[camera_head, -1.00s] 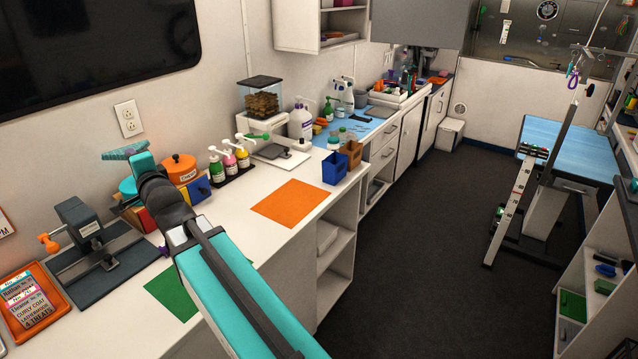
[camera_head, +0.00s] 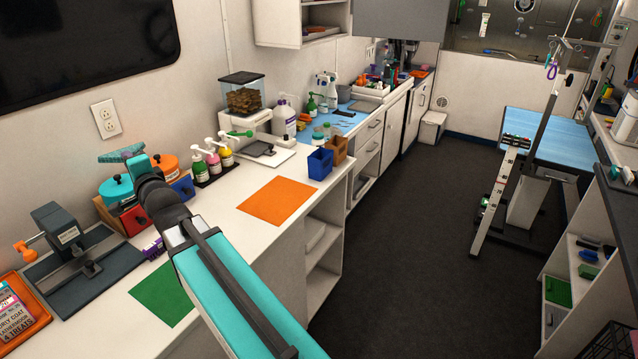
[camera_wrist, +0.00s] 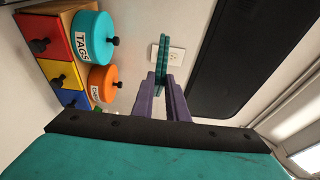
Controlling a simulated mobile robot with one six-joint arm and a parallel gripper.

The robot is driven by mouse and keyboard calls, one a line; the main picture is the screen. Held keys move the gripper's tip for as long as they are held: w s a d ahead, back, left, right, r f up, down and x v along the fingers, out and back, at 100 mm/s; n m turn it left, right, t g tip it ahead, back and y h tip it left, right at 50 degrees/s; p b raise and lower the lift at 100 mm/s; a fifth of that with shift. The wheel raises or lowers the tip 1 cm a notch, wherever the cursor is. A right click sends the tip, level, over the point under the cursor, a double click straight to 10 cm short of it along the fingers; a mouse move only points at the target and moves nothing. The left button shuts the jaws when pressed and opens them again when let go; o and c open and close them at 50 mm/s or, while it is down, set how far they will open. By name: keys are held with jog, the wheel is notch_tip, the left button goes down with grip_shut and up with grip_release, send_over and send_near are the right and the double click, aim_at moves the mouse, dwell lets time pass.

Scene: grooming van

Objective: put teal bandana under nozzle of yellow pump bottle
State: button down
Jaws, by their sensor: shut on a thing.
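The teal bandana (camera_head: 121,153) is a folded, patterned strip, held in the air above the canisters at the left of the counter in the head view. In the wrist view the bandana (camera_wrist: 162,60) stands edge-on between the purple fingers of my gripper (camera_wrist: 165,88), which is shut on it. In the head view my arm hides the fingers. The yellow pump bottle (camera_head: 225,154) is the rightmost of three pump bottles in a black tray (camera_head: 216,175), with its nozzle on top. The bandana is well to the left of it, apart from it.
A pink bottle (camera_head: 213,164) and a green bottle (camera_head: 199,168) stand beside the yellow one. A teal canister (camera_head: 116,190) and an orange canister (camera_head: 163,168) sit below the bandana. A food dispenser (camera_head: 243,97) stands behind.

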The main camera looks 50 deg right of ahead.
jog(key=s+d+f+b, duration=0.1)
jog(key=d+f+b, duration=0.2)
jog(key=d+f, duration=0.45)
jog(key=s+d+f+b, duration=0.1)
jog(key=d+f+b, duration=0.3)
jog(key=d, duration=0.7)
jog(key=s+d+f+b, duration=0.1)
jog(key=d+f+b, duration=0.1)
jog(key=d+f, duration=0.65)
jog(key=s+d+y+b, duration=0.1)
jog(key=s+d, duration=0.1)
jog(key=d, duration=0.2)
jog(key=s+d+f+n+y+b, duration=0.1)
jog(key=s+d, duration=0.1)
jog(key=d, duration=0.2)
jog(key=s+d+f+b, duration=0.1)
jog(key=d, duration=0.3)
jog(key=shift+s+d+n+y+b, duration=0.4)
jog(key=n+y+b, duration=0.1)
jog(key=b, duration=0.3)
send_over(318, 197)
jog(key=a, duration=0.2)
jog(key=shift+s+d+r, duration=0.1)
jog(key=shift+d+r, duration=0.15)
jog(key=shift+s+d+r, duration=0.15)
jog(key=shift+s+d, duration=0.15)
jog(key=shift+s, duration=0.15)
